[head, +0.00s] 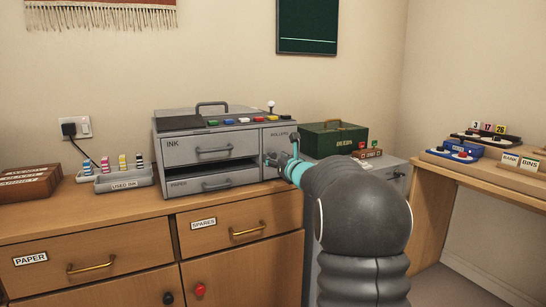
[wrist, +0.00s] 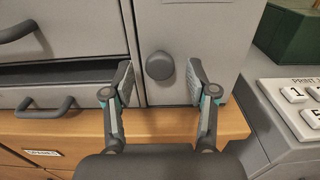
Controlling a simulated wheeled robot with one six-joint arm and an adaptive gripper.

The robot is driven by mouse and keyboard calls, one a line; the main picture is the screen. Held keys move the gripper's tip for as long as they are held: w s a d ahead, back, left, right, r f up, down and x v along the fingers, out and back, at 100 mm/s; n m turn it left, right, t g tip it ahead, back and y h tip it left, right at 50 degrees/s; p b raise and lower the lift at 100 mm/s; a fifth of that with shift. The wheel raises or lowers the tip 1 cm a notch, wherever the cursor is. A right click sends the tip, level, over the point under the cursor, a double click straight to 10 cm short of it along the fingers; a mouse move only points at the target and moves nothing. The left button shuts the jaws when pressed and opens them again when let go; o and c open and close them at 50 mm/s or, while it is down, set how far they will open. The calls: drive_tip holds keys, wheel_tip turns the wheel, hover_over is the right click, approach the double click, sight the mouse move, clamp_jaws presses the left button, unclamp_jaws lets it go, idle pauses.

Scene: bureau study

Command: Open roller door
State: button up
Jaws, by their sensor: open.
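The roller door (head: 280,135) is the grey panel labelled for rollers at the right of the printer's front. It looks closed. In the wrist view the door (wrist: 190,25) carries a round dark knob (wrist: 160,66). My gripper (wrist: 161,82) is open, one fingertip on each side of the knob in the picture, with a visible gap on both sides. I cannot tell how far the tips are from the door in depth. In the head view my gripper (head: 281,159) is in front of the door and hides its lower part and the knob.
Left of the door are the ink drawer (head: 213,150) and paper drawer (head: 222,183), with a dark gap between them. A green box (head: 334,138) stands to the right. The wooden cabinet (head: 130,222) extends below. A desk (head: 480,178) stands far right.

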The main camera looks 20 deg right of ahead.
drive_tip(key=shift+w, duration=0.7)
clamp_jaws()
drive_tip(key=shift+s, duration=0.15)
